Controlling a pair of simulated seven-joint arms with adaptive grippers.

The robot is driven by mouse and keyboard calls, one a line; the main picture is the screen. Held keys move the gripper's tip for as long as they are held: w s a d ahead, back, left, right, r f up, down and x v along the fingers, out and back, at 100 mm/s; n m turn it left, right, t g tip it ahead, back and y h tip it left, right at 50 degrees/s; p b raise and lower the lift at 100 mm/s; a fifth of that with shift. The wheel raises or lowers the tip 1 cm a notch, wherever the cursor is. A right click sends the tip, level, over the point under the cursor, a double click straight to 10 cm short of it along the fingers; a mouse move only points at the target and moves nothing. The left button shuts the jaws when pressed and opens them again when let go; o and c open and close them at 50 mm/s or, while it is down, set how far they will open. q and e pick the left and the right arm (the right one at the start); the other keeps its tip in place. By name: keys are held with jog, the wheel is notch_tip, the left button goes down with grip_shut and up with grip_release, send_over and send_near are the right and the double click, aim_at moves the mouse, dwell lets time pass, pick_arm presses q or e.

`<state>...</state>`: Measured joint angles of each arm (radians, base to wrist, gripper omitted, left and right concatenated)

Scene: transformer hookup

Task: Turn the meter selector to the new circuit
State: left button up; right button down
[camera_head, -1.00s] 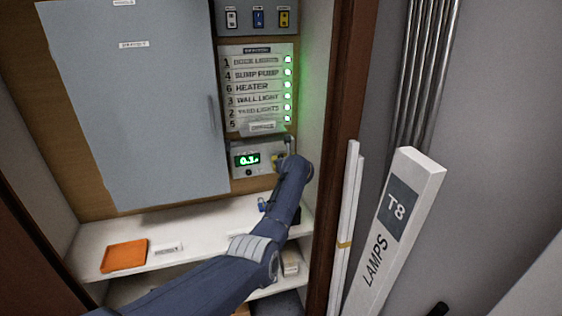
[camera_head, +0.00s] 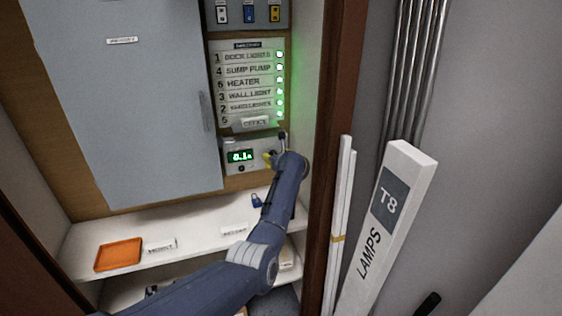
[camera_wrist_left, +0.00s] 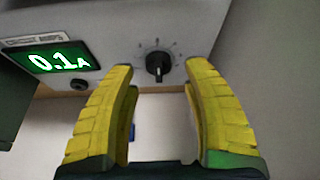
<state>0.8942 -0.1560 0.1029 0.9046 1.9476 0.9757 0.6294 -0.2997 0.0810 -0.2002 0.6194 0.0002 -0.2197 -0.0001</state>
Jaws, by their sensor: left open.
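The grey meter box (camera_head: 258,140) is mounted under the circuit list, with a green display (camera_head: 240,156) reading about 0.1. In the left wrist view the display (camera_wrist_left: 55,60) reads 0.1 A. The black selector knob (camera_wrist_left: 158,66) is right of it, with small marks around its upper side and a pale pointer line on its face. My left gripper (camera_head: 269,158) is at the meter's front and hides the knob in the head view. In the wrist view its yellow fingers (camera_wrist_left: 160,80) are open and empty, one to each side of the knob. I cannot tell whether they reach it.
The circuit list (camera_head: 248,85) has green lights and a tag at its bottom row. A grey panel door (camera_head: 130,110) is at left. The shelf below holds an orange tray (camera_head: 118,255), labels and a blue padlock (camera_head: 256,200). A T8 lamps box (camera_head: 395,210) leans at right.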

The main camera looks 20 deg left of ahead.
pick_arm(q)
jog(key=v, duration=1)
jog(key=shift+o, duration=0.2)
jog(key=shift+f, duration=0.15)
